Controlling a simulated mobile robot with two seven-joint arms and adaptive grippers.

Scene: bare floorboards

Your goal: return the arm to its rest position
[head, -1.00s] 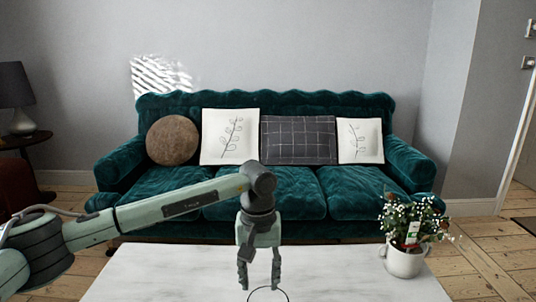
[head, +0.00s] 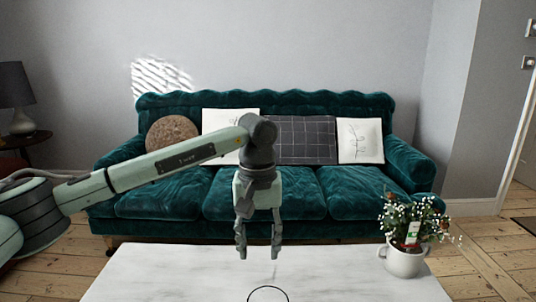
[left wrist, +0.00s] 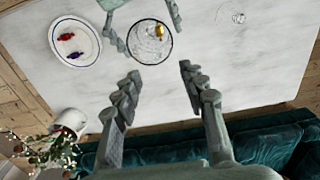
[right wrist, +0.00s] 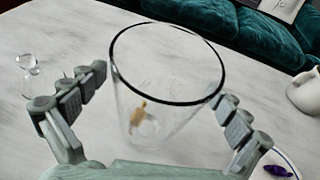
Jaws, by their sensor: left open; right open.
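My left gripper (head: 259,250) hangs fingers down above the white marble table (head: 170,275), open and empty. In the left wrist view its fingers (left wrist: 160,74) are spread with bare tabletop between them. My right gripper (right wrist: 158,92) is open, with its fingers on either side of a clear, dark-rimmed glass (right wrist: 125,95). A small gold item (right wrist: 138,112) shows inside the glass. The left wrist view also shows the glass (left wrist: 136,45) between the right gripper's fingers. In the head view only the glass's rim (head: 268,287) shows at the bottom edge, and the right gripper is out of frame.
A white plate (left wrist: 60,57) holds a red and a blue wrapped item. A white pot with a flowering plant (head: 404,262) stands at the table's right. A small clear object (right wrist: 28,65) is on the tabletop. A green sofa (head: 270,205) with cushions stands behind the table.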

